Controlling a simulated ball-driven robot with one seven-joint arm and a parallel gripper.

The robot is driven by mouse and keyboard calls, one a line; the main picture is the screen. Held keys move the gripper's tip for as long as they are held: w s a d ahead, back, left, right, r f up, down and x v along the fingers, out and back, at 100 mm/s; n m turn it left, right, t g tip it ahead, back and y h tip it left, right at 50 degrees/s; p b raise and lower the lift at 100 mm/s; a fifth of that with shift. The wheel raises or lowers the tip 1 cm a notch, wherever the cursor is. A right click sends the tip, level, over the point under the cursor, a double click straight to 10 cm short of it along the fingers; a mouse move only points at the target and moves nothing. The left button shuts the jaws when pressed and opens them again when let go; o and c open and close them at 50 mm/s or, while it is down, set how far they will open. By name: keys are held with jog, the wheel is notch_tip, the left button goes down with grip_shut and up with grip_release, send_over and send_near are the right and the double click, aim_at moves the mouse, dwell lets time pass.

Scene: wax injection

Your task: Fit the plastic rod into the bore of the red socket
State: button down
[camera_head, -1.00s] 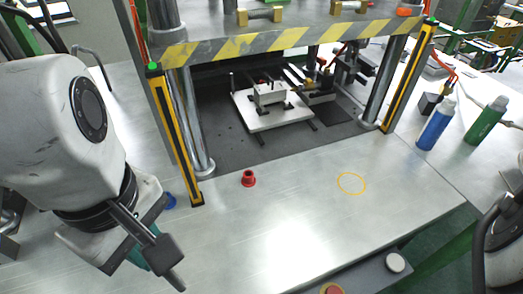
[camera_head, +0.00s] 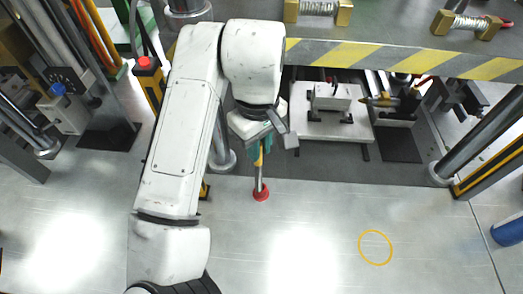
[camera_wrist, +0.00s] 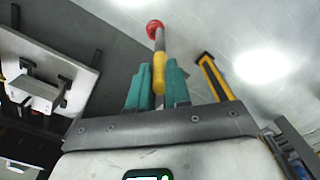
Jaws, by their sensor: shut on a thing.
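The red socket (camera_head: 261,193) stands on the metal table in front of the press. My gripper (camera_head: 259,149) is above it, pointing down, its teal fingers shut on the yellow part of the plastic rod (camera_head: 260,178). In the wrist view, the teal fingers of my gripper (camera_wrist: 159,86) flank the yellow part, and the grey length of the rod (camera_wrist: 159,42) runs out to the red socket (camera_wrist: 154,27). The rod looks nearly upright, and its far end overlaps the socket in both views. I cannot tell whether it is inside the bore or just above it.
The press with a yellow-striped beam (camera_head: 400,60) stands behind, with a white plate (camera_head: 312,130) under it. A yellow-black post (camera_wrist: 212,72) is close to my gripper. A yellow ring mark (camera_head: 375,247) lies on clear table at right. A blue bottle (camera_head: 508,231) is at the right edge.

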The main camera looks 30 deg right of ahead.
jog(key=shift+w+d+f, duration=0.25)
jog(key=shift+d+f, duration=0.05)
jog(key=shift+f, duration=0.2)
jog(key=shift+w+d+f, duration=0.2)
jog(key=shift+d+f, duration=0.05)
jog(key=shift+f, duration=0.2)
jog(key=shift+w+d+f+p, duration=0.15)
jog(key=shift+f+p, duration=0.45)
jog(key=shift+f, duration=1.25)
jog(key=c, duration=1.1)
grip_release()
notch_tip(320, 180, up, 12)
jog(key=shift+r+b, duration=0.2)
jog(key=shift+b, duration=0.2)
